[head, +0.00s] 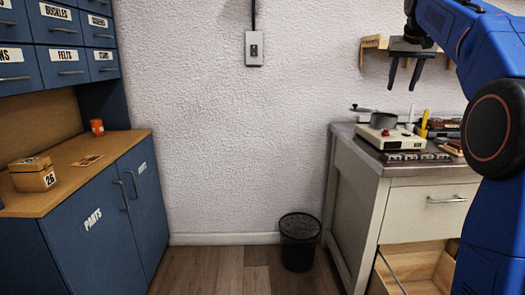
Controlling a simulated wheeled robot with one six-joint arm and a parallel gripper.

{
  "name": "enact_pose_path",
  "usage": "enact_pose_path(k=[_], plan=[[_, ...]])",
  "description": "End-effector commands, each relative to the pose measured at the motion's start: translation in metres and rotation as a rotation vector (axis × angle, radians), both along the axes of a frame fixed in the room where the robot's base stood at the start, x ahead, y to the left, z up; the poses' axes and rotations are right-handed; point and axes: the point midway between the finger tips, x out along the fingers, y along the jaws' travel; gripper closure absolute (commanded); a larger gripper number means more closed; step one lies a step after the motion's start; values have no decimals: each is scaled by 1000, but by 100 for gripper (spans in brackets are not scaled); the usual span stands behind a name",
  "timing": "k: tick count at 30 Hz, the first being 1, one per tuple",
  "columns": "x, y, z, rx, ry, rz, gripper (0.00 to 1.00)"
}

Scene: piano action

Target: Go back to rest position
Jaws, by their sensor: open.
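My gripper (404,75) hangs in the upper right of the head view, at the end of my blue arm. Its two dark fingers point down and stand apart, with nothing between them. It appears above the steel-topped workbench (360,133) and in front of a small wooden wall shelf (375,42). My arm covers the right edge of the view and hides part of the bench.
A small pot (384,120) sits on a white appliance (392,138) on the bench. A lower drawer (415,268) stands open. A black bin (300,240) is on the floor. A blue parts cabinet (110,215) stands left. The middle floor (225,270) is clear.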

Motion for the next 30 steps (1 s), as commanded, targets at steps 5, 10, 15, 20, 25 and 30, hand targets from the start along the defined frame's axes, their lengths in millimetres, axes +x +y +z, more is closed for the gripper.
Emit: enact_pose_path(k=[5, 10, 15, 20, 25, 30], plan=[[-36, 24, -12, 1, 8, 30, 56], [-81, 50, -35, 2, 18, 66, 56], [-129, 74, -66, 5, 30, 100, 56], [-177, 94, -100, 7, 39, 132, 56], [-230, 114, -143, 9, 48, 166, 56], [-283, 131, -194, 11, 59, 201, 56]])
